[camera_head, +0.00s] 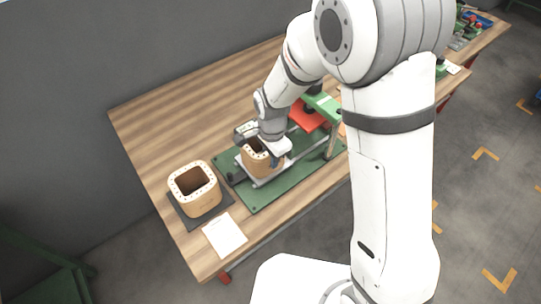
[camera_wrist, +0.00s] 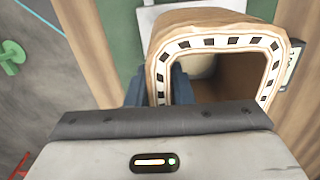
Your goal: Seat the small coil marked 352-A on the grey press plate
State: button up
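A small tan coil (camera_head: 260,163) with a square opening is at the grey press plate (camera_head: 239,161) on the green press base. It looks upright; I cannot tell whether it rests fully on the plate. In the wrist view the coil (camera_wrist: 222,20) shows its black-and-white dashed rim and hollow inside. My gripper (camera_head: 270,146) is at the coil's top. In the wrist view my gripper (camera_wrist: 158,88) has one blue finger outside and one inside the coil's left wall, both close against it. The 352-A marking cannot be read.
A larger tan coil (camera_head: 195,188) stands on a dark mat (camera_head: 222,208) at the left. A white paper (camera_head: 224,235) lies at the table's front edge. The green press base (camera_head: 262,199) holds rails, a green post frame and a red part (camera_head: 307,117). The back-left wooden table (camera_head: 160,115) is clear.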

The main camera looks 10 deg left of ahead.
jog(key=o, duration=0.5)
jog(key=shift+c, duration=0.2)
jog(key=shift+r+b, duration=0.45)
jog(key=shift+r, duration=3.45)
jog(key=shift+d+r, duration=0.15)
jog(key=shift+d, duration=0.05)
jog(key=s+d+r+n+t, duration=0.1)
jog(key=s+d+r+n, duration=0.2)
jog(key=d, duration=0.5)
jog(key=s+d+r+n+t, duration=0.1)
jog(key=s+d+r+n, duration=0.1)
jog(key=s+d+r, duration=0.3)
jog(key=s+d+r+n+t, duration=0.1)
jog(key=s+d+r+n, duration=0.2)
jog(key=d, duration=0.9)
jog(key=shift+s+r+n, duration=0.3)
jog(key=shift+s+r, duration=0.25)
jog(key=shift+r, duration=0.15)
